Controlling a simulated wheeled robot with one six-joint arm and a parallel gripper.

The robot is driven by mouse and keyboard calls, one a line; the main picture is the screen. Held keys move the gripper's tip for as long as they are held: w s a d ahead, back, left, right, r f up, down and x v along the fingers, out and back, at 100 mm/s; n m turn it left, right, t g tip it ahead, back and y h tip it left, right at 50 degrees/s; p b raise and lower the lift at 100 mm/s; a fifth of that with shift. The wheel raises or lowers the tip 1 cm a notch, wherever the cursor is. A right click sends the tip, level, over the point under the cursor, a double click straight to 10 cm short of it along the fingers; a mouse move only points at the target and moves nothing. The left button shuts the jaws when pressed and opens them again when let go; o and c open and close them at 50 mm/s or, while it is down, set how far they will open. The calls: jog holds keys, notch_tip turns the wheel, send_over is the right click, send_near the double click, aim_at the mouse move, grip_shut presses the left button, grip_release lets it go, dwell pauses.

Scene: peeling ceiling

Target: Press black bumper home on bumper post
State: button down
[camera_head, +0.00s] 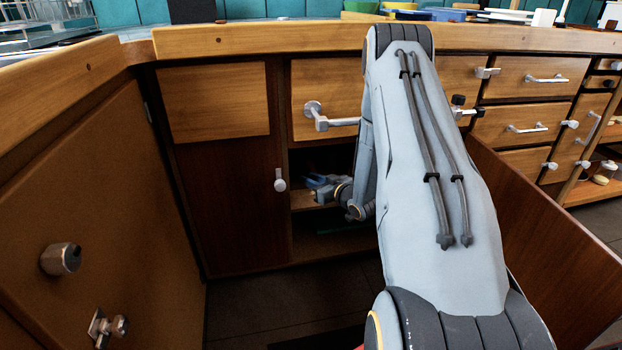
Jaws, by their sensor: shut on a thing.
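My gripper (322,188) is small in the picture, left of my forearm, in front of the open cupboard bay below a wooden drawer. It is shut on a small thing. I cannot make out that thing's shape or colour; blue shows around the fingertips. I cannot pick out the black bumper or the bumper post for certain. A small dark knob-like fitting (458,101) shows on the drawer front just right of my arm, apart from the gripper. My arm hides part of the drawer and bay.
The drawer's metal handle (330,119) juts out above the gripper. A closed dark door (228,205) stands left of the bay. A wooden panel with a knob (61,259) and a latch (106,327) is at near left. A brown panel (560,240) stands at right.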

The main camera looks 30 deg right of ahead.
jog(key=shift+f+b, duration=0.35)
jog(key=shift+f, duration=0.55)
dwell(0.5)
jog(key=shift+f, duration=0.35)
jog(key=shift+f, duration=0.2)
jog(key=c, duration=1.4)
grip_release()
jog(key=shift+c, duration=0.2)
jog(key=shift+s, duration=0.1)
jog(key=s+d+r+p, duration=0.1)
jog(key=s+r+p, duration=0.4)
jog(key=s, duration=0.2)
jog(key=shift+s+r, duration=0.2)
jog(key=shift+r, duration=0.05)
